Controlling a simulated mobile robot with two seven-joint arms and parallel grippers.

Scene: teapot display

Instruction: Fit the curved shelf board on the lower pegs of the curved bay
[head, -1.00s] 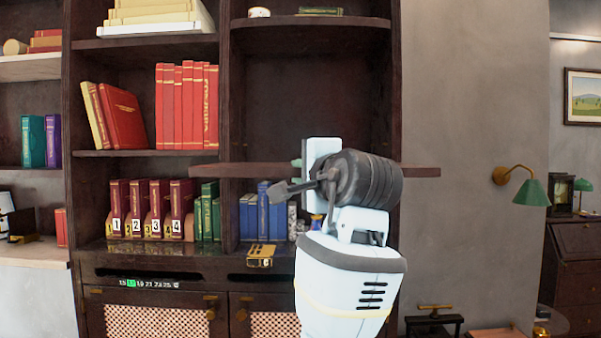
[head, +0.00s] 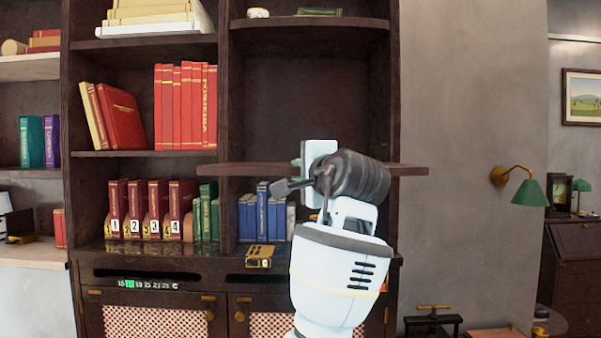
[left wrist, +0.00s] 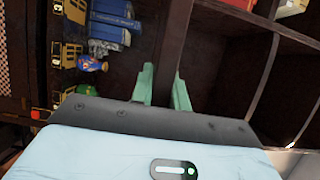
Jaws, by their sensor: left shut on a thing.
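The curved shelf board (head: 250,169) is a dark brown plank held level across the front of the curved bay (head: 310,105). In the head view its ends overlap the uprights on both sides, so it appears in front of the bay. My left gripper (head: 297,163) is shut on the board near its middle; my wrist hides most of the fingers there. In the left wrist view the green fingertips (left wrist: 165,90) stand on either side of the board (left wrist: 173,45). The lower pegs cannot be made out. My right gripper is not in view.
A fixed curved shelf (head: 310,22) crosses the bay above. Blue books (head: 262,217) stand on the bay's floor below the board, with a colourful vase (left wrist: 92,64) near them. A small brass box (head: 259,256) sits at the front ledge. The middle of the bay is empty.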

